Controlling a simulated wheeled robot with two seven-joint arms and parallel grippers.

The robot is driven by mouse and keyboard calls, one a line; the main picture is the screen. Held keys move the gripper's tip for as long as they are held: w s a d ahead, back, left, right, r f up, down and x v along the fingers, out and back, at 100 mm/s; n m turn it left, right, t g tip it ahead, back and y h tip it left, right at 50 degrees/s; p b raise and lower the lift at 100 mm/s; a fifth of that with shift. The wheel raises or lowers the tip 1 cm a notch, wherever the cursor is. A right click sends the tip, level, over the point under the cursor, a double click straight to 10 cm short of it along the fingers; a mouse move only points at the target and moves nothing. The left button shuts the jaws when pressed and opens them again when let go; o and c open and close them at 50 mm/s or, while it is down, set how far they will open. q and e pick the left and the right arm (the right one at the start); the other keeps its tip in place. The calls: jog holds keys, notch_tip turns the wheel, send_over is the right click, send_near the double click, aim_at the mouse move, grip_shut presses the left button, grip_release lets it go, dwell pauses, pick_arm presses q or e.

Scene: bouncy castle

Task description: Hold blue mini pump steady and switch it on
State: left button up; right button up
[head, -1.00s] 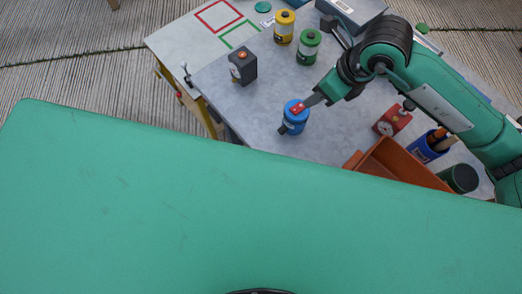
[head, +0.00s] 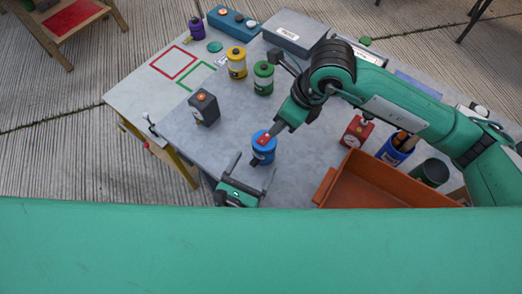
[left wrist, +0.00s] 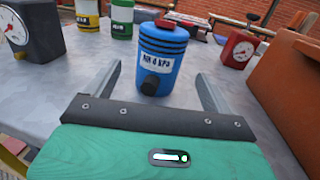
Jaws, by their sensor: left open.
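The blue mini pump (head: 263,153) stands upright on the grey table, with a red part (head: 264,139) on top. In the left wrist view the pump (left wrist: 162,52) shows a white label and a dark outlet facing me. My left gripper (head: 252,168) is open, its fingers low on the near side of the pump. In the left wrist view its fingers (left wrist: 158,72) point towards the pump, one to each side, with gaps. My right gripper (head: 273,134) reaches down to the pump's top, its fingertip at the red part; contact and finger spacing are unclear.
An orange tray (head: 322,190) lies right of the pump. A dark gauge box (head: 204,107), yellow canister (head: 236,62) and green canister (head: 263,78) stand behind left.

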aim_at(259, 157)
pick_arm(q)
jog(key=shift+x, duration=2.75)
jog(key=c, duration=1.3)
jog(key=shift+c, duration=0.4)
pick_arm(e)
jog(key=c, duration=0.6)
jog(key=shift+w+f+m+g, duration=0.2)
jog(key=shift+m+g, duration=0.1)
jog(key=shift+m, duration=0.2)
grip_shut()
jog(key=w+d+r+m+g+y, duration=0.1)
jog(key=w+m+g, duration=0.7)
jog(key=m, duration=1)
jog(key=shift+w+d+r+m+g+y, duration=0.35)
jog(key=shift+w+r+m+y, duration=0.1)
jog(key=shift+r, duration=0.2)
